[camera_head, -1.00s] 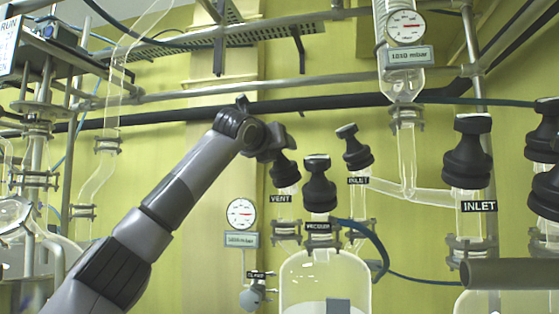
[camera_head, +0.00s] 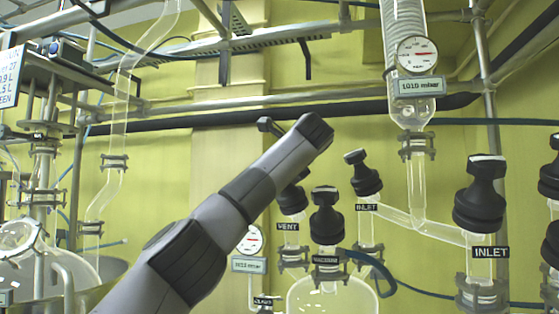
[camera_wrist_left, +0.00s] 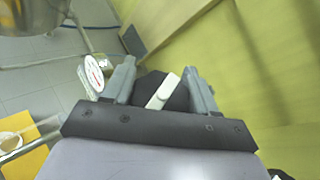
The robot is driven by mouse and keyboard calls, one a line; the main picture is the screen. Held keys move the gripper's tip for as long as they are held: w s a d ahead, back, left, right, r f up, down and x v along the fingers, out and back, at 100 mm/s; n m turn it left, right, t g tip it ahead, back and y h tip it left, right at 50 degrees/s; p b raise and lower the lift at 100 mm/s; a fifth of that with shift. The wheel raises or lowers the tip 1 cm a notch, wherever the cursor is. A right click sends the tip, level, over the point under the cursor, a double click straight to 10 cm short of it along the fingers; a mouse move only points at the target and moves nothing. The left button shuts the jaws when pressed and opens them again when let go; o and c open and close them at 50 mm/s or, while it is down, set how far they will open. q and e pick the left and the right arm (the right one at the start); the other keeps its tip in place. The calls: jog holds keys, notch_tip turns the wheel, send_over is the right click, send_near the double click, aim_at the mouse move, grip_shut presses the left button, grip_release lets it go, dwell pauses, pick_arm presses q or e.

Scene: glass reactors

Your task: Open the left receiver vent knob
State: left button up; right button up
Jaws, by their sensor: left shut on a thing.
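The vent knob (camera_head: 292,202) is a black stopper above the label VENT, on a glass neck of the left receiver (camera_head: 332,298). My left arm comes in from the lower left and covers the knob's top. In the head view my left gripper is mostly hidden behind my own arm. In the left wrist view my left gripper (camera_wrist_left: 160,84) has its two grey fingers on either side of the black knob (camera_wrist_left: 148,84), which has a white bar across its top. It is shut on the knob. How far the knob is turned cannot be told. My right gripper is not in view.
The black vacuum knob (camera_head: 326,215) stands close to the right of the vent knob. An inlet knob (camera_head: 363,175) stands just behind, and a larger inlet knob (camera_head: 481,200) farther right. A round gauge (camera_head: 250,240) hangs close to the left, partly behind my arm.

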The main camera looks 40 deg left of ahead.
pick_arm(q)
jog(key=shift+s+f+n+g+h+p, duration=0.1)
jog(key=shift+n+g+h+p, duration=0.05)
jog(key=shift+n+g+p, duration=0.65)
jog(key=shift+s+n+g+h+p, duration=0.1)
jog(key=shift+n+g+h+p, duration=0.05)
jog(key=shift+n+g+p, duration=0.6)
jog(key=o, duration=1)
jog(key=shift+c, duration=0.2)
jog(key=v, duration=0.7)
